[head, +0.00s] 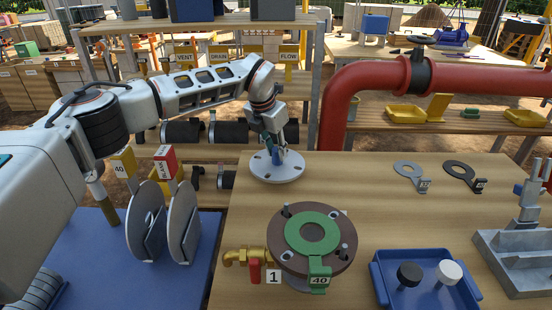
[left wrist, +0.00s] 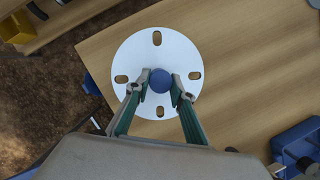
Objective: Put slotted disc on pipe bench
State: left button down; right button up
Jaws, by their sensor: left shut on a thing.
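The slotted disc (head: 277,167) is white and round, with several slots and a blue knob (left wrist: 161,80) at its middle. My left gripper (head: 277,150) is shut on the knob. In the left wrist view the disc (left wrist: 143,57) lies flat beneath the fingers (left wrist: 160,88), over the far left corner of the wooden pipe bench (head: 390,225). I cannot tell whether it touches the bench top. My right gripper is not in view.
A brown flange (head: 345,245) with a green ring stands on the bench front, beside a brass valve (head: 245,257). A blue tray (head: 385,295) with two knobs, two ring gaskets (head: 408,170) and a grey metal holder (head: 500,250) are also there. Upright discs (head: 146,215) stand on the blue surface at left.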

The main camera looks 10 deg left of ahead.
aim_at(276, 164)
pick_arm(q)
jog(key=shift+f, duration=1.4)
jog(key=shift+f, duration=0.15)
jog(key=c, duration=1.8)
grip_release()
jog(key=shift+f, duration=0.1)
jog(key=shift+o, duration=0.2)
jog(key=v, duration=1.2)
jog(key=shift+s+a, duration=0.1)
jog(key=shift+s, duration=0.05)
